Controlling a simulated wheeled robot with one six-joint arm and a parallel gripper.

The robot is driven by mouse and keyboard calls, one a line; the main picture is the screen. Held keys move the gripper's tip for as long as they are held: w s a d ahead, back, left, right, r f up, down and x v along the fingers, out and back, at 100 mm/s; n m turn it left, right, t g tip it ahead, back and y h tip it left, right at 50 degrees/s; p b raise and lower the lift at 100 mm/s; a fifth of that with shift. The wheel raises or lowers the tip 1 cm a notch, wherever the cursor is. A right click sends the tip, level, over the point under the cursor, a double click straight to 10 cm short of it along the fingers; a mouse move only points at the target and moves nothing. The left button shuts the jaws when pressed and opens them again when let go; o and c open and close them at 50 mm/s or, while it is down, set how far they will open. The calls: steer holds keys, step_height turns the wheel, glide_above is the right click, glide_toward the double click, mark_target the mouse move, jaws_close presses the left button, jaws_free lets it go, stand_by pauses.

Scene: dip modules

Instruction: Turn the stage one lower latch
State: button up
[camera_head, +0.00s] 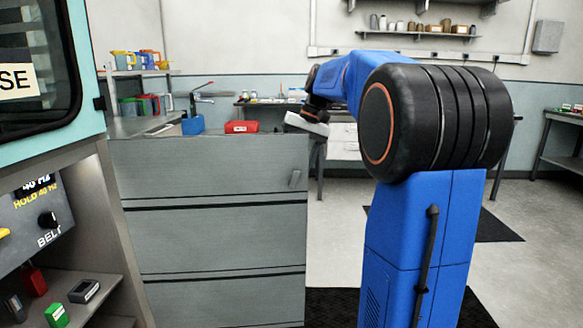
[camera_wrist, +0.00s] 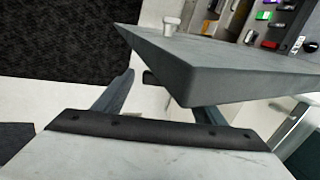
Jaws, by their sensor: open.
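No label marks which latch is the stage one lower one. My gripper (camera_head: 307,124) is above the latch, by the cabinet's top right corner, and apart from the latch. In the wrist view my gripper (camera_wrist: 160,92) is open, its fingers spread, the right one partly hidden by the grey panel.
A red box (camera_head: 241,127) and a blue container (camera_head: 193,125) stand on the counter behind.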

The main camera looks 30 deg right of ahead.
steer(key=shift+f, duration=0.15)
steer(key=c, duration=1.1)
steer(key=shift+o, duration=0.2)
steer(key=shift+a, duration=0.15)
steer(key=shift+w+a+g+h, duration=0.15)
steer(key=shift+g+h, duration=0.15)
steer(key=shift+h, duration=0.3)
steer(key=shift+a+g+h, duration=0.15)
steer(key=shift+g+h, duration=0.35)
steer(key=shift+h, duration=0.8)
